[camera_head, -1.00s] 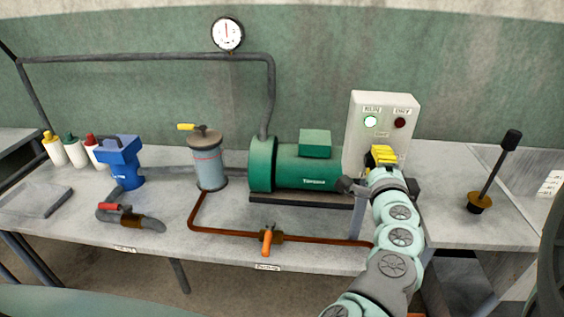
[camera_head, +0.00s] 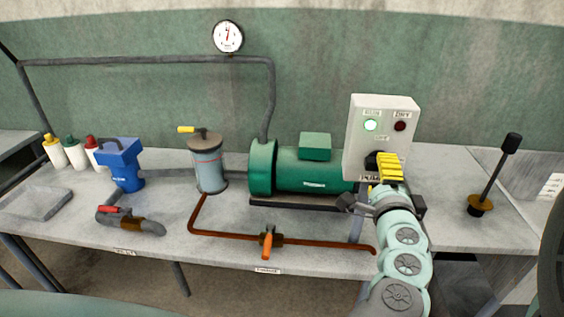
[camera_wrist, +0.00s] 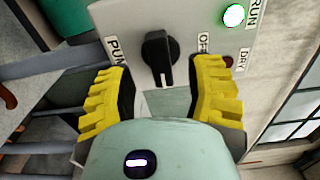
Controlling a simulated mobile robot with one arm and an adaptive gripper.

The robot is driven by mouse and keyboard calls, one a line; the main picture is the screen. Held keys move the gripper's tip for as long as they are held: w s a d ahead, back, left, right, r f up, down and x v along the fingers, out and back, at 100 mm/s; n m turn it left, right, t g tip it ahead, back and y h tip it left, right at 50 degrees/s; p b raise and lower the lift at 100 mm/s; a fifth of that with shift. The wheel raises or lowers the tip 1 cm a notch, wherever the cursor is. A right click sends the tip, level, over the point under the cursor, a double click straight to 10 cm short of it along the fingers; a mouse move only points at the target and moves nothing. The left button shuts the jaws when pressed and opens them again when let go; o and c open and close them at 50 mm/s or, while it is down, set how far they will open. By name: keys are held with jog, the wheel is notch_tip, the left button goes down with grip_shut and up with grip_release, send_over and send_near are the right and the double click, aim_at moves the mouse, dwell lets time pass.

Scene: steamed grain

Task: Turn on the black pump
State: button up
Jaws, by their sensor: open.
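A white control box (camera_head: 362,140) stands behind the right end of the green pump motor (camera_head: 305,170). A black rotary knob (camera_wrist: 160,52) on its face has a white mark, which points toward the camera's lower side in the wrist view. Labels reading PUMP and OFF flank the knob. The green RUN lamp (camera_head: 370,125) is lit; the DRY lamp (camera_head: 400,126) is dark red. My gripper (camera_wrist: 162,82) is open, its yellow fingers on either side of and just short of the knob. In the head view, my gripper (camera_head: 389,168) partly covers the knob.
An orange-handled valve (camera_head: 267,243) sits on the brown pipe along the bench front. A grey canister (camera_head: 208,168), a blue unit (camera_head: 124,165) and bottles stand to the left. A black-topped lever (camera_head: 490,180) stands right of my arm. A gauge (camera_head: 228,36) hangs above.

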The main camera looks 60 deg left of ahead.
jog(key=shift+v, duration=1.9)
